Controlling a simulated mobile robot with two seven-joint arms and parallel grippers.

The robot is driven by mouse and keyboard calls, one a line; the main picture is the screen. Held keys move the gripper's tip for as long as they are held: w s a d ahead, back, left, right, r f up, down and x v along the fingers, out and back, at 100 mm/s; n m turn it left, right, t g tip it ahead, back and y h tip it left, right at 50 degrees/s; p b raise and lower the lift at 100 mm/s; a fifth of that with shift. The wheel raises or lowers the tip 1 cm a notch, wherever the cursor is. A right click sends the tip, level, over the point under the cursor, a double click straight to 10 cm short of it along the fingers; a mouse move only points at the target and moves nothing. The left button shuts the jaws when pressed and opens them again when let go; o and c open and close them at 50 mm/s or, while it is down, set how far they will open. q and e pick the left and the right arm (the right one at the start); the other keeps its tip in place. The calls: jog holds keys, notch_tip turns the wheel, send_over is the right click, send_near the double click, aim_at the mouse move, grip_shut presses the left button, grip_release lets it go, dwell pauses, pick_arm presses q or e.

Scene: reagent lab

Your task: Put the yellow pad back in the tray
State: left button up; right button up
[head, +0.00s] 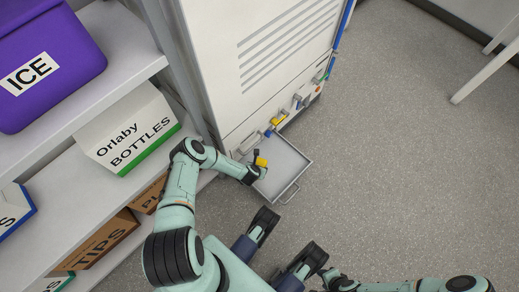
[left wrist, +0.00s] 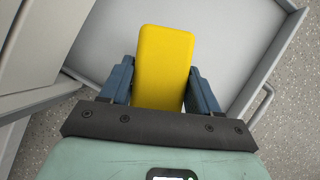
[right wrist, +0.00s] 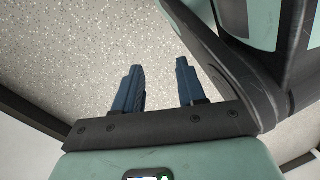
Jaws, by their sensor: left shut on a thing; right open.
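The yellow pad (left wrist: 163,66) is held between the two blue fingers of my left gripper (left wrist: 162,92), which is shut on it. In the head view the yellow pad (head: 261,161) shows at the end of my left arm, over the left part of the open tray (head: 290,162). The grey tray (left wrist: 225,40) lies behind the pad in the left wrist view. I cannot tell whether the pad touches the tray floor. My right gripper (right wrist: 161,88) is open and empty, with speckled floor beyond it.
The tray sticks out from the foot of a white cabinet (head: 260,60), with a handle (head: 290,194) on its outer side. Coloured fittings (head: 278,119) sit on the cabinet near the tray. Shelves with boxes (head: 130,130) stand at left.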

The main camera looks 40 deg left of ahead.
pick_arm(q)
notch_tip(320, 180, down, 5)
jog(key=shift+f+b, duration=0.15)
jog(key=shift+b, duration=0.95)
pick_arm(e)
jog(key=shift+g, duration=0.8)
jog(key=s, duration=0.1)
jog(key=s+f, duration=0.1)
jog(key=s, duration=0.1)
jog(key=s+f, duration=0.1)
jog(key=shift+s+d+f, duration=0.15)
jog(key=shift+s+d, duration=0.1)
jog(key=shift+s, duration=0.15)
pick_arm(q)
jog(key=o, duration=0.9)
jog(key=shift+o, duration=0.2)
